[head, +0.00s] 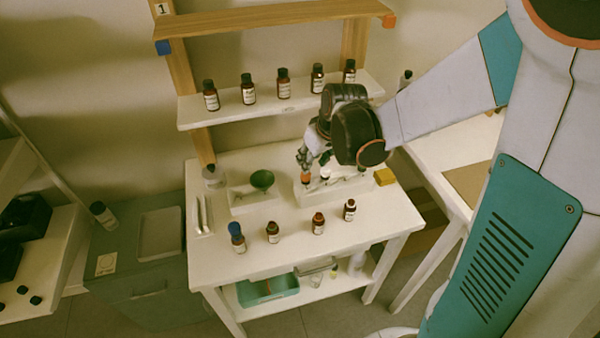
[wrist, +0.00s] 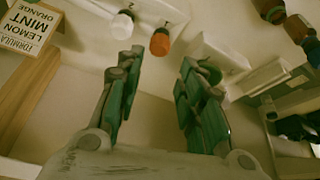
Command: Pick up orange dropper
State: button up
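The orange dropper (head: 306,178) stands in a white holder (head: 338,190) on the table, with a white-topped dropper (head: 325,174) to its right. My gripper (head: 304,160) is just above the orange dropper in the head view. In the wrist view the orange dropper's top (wrist: 160,43) shows beyond the gap between the fingertips of my gripper (wrist: 161,62). The fingers are wide apart with nothing between them. The white top (wrist: 122,25) is to its left. My gripper and arm partly hide the holder's other contents in the head view.
A green bowl (head: 262,180) sits left of the holder. Several brown bottles stand along the table front, including a blue-capped one (head: 237,238), and more line the shelf (head: 240,108) behind. A yellow block (head: 384,177) is at right. A formula card (wrist: 28,38) shows in the wrist view.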

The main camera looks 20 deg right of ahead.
jog(key=b, duration=0.1)
send_over(306, 184)
jog(key=f, duration=0.4)
jog(key=shift+s+d+f, duration=0.15)
jog(key=shift+s+d, duration=0.05)
jog(key=shift+d, duration=0.15)
jog(key=shift+b+x, duration=1.4)
jog(key=shift+x, duration=1.3)
jog(key=shift+s+d, duration=0.15)
jog(key=c, duration=0.4)
